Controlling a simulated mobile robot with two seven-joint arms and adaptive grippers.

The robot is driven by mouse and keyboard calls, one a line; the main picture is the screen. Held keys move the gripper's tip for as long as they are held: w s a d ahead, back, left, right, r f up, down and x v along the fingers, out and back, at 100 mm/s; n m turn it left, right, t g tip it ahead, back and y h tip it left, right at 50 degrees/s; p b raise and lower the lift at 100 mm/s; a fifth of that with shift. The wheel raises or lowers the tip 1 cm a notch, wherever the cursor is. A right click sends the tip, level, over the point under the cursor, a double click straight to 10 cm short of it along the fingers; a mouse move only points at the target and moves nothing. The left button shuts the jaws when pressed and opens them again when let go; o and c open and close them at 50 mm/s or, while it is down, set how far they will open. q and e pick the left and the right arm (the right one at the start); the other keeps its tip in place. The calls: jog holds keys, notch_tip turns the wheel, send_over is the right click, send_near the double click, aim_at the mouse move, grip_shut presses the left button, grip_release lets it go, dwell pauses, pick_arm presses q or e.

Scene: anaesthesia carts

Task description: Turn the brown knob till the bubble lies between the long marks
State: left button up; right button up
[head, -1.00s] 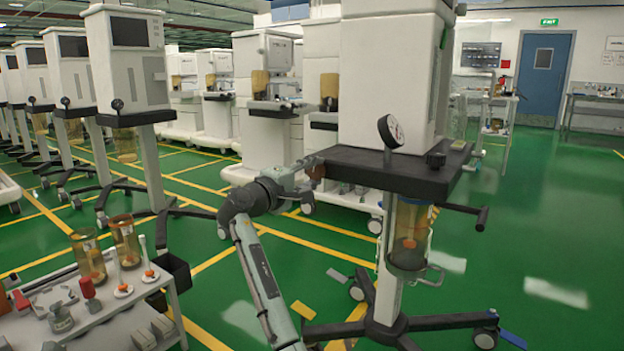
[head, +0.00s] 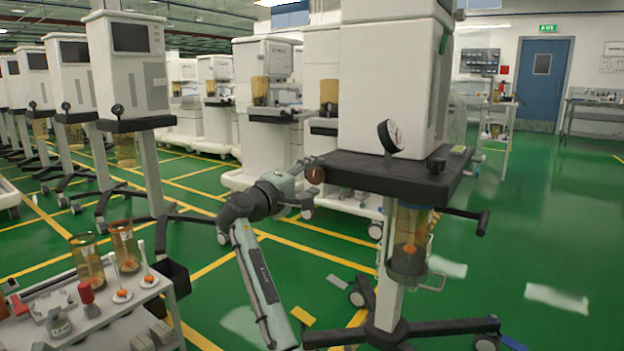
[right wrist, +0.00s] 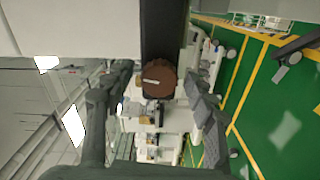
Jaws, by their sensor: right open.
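The brown knob (head: 315,175) sits at the left edge of the dark shelf (head: 385,170) of the nearest cart. In the right wrist view the knob (right wrist: 160,82) shows face-on as a round brown disc with a pale line across it. My right gripper (head: 306,166) is at the knob, coming from the left. In the right wrist view its open fingers (right wrist: 157,92) stand on either side of the knob, with gaps visible; contact cannot be made out. I cannot make out the bubble or the long marks. My left gripper is not in view.
An amber canister (head: 408,245) hangs below the shelf. A trolley (head: 100,325) with jars stands at lower left. Other carts stand behind; green floor at right is clear.

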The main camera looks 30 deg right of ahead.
jog(key=v, duration=1.2)
dwell(0.3)
